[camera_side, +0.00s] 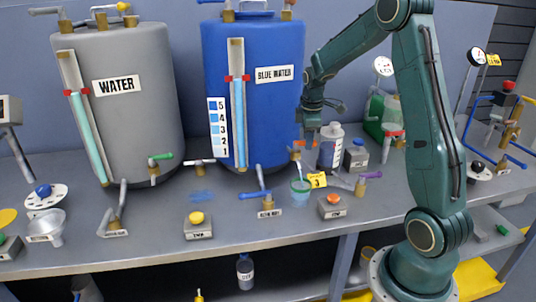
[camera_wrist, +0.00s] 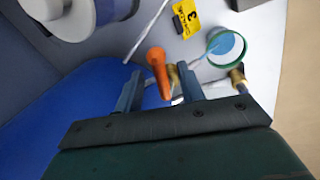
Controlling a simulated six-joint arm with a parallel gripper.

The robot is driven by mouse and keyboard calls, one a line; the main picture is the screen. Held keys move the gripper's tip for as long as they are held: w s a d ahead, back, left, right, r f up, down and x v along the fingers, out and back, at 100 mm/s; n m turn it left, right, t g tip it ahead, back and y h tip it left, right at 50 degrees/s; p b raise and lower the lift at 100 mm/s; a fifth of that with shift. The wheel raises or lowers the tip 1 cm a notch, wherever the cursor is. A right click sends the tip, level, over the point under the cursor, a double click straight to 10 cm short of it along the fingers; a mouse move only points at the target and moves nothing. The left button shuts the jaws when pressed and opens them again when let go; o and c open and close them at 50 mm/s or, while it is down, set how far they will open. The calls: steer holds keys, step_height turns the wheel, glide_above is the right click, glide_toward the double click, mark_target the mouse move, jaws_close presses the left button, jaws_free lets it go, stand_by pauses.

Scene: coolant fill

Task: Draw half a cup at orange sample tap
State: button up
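The orange tap handle (camera_wrist: 157,68) lies between and just beyond my fingertips in the wrist view, with gaps on both sides. In the side view the orange tap (camera_side: 298,150) is low at the front of the blue tank (camera_side: 262,110), marked BLUE WATER. My gripper (camera_wrist: 160,75) is open and points down at the handle; it also shows in the side view (camera_side: 312,124). A clear cup with a green rim (camera_side: 300,188) stands on the bench below the tap. Pale blue shows inside the cup (camera_wrist: 224,46); its exact level is hard to tell.
A yellow tag marked 3 (camera_side: 317,180) is beside the cup. A white bottle (camera_side: 330,147) and a purple-handled valve (camera_side: 366,178) stand to the right. A blue-handled valve (camera_side: 258,194) is to the left. The grey water tank (camera_side: 125,120) is farther left.

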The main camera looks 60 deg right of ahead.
step_height(320, 180, up, 13)
steer(key=s+a, duration=0.1)
steer(key=a, duration=0.1)
steer(key=shift+s+a+r, duration=0.15)
steer(key=shift+s+r, duration=0.05)
stand_by(0.5)
steer(key=s+a+r+m+t, duration=0.1)
steer(key=s+a+r, duration=0.15)
steer(key=a, duration=0.45)
steer(key=s+a+r+m+t, duration=0.15)
steer(key=s+a, duration=0.25)
steer(key=a, duration=0.4)
steer(key=s+a+f+m+t+y, duration=0.1)
steer(key=s+a+f+m+t, duration=0.1)
steer(key=s+a, duration=0.8)
steer(key=shift+s+a+f+m+y, duration=0.15)
steer(key=shift+s+f+m+y, duration=0.25)
steer(key=shift+s+f+m, duration=0.55)
steer(key=shift+r, duration=0.1)
